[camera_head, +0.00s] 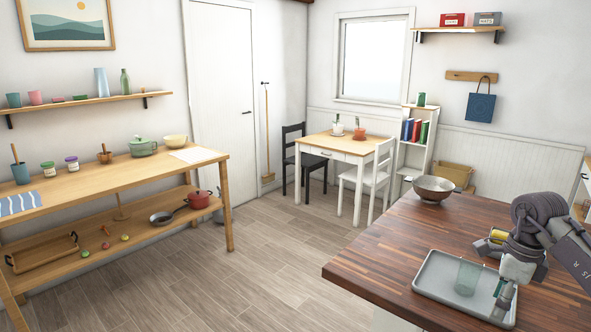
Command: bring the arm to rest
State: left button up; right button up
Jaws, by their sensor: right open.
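My right arm comes in from the right edge, and my right gripper (504,299) points down over the right part of a grey tray (430,285). The gripper is open. A clear greenish glass (467,277) stands upright in the tray, to the left of the gripper and apart from it. A small green thing shows by the fingers; I cannot tell what it is. The tray lies on the dark wooden counter (395,250). My left gripper is not in view.
A metal bowl (433,189) stands at the counter's far edge. A yellow item (497,236) is partly hidden behind my right arm. The counter left of the tray is clear. Across the room are a long wooden table (110,180) and a small desk with chairs (345,147).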

jog(key=w+a+f+m+t+y, duration=0.2)
jog(key=a+f+m+y, duration=0.3)
jog(key=a+f, duration=0.45)
jog(key=w+a+f+m+t+y, duration=0.2)
jog(key=a+f+m+y, duration=0.1)
jog(key=a+f+y, duration=0.55)
notch_tip(320, 180, down, 11)
jog(key=a+m+t+h, duration=0.25)
jog(key=m+t, duration=0.35)
jog(key=m, duration=0.6)
jog(key=s+d+f+m+h, duration=0.2)
jog(key=s+f+m+h, duration=0.1)
jog(key=s+f+m, duration=0.4)
jog(key=s+d+f+m+g+h, duration=0.1)
jog(key=s+d+f+m+h, duration=0.15)
jog(key=s+f, duration=0.5)
jog(key=s+d+f+m+h, duration=0.1)
jog(key=s+f+m+h, duration=0.4)
jog(key=f, duration=0.5)
jog(key=s+f+m+g, duration=0.2)
jog(key=s+f+m, duration=0.1)
jog(key=s, duration=0.7)
jog(key=s+a+f+m+g, duration=0.1)
jog(key=s+f+m+g, duration=0.2)
jog(key=s, duration=0.7)
jog(key=s+a+f+m+g+h, duration=0.1)
jog(key=s+f+m+g, duration=0.2)
jog(key=s, duration=0.8)
jog(key=shift+a+f, duration=0.25)
jog(key=shift+f, duration=0.6)
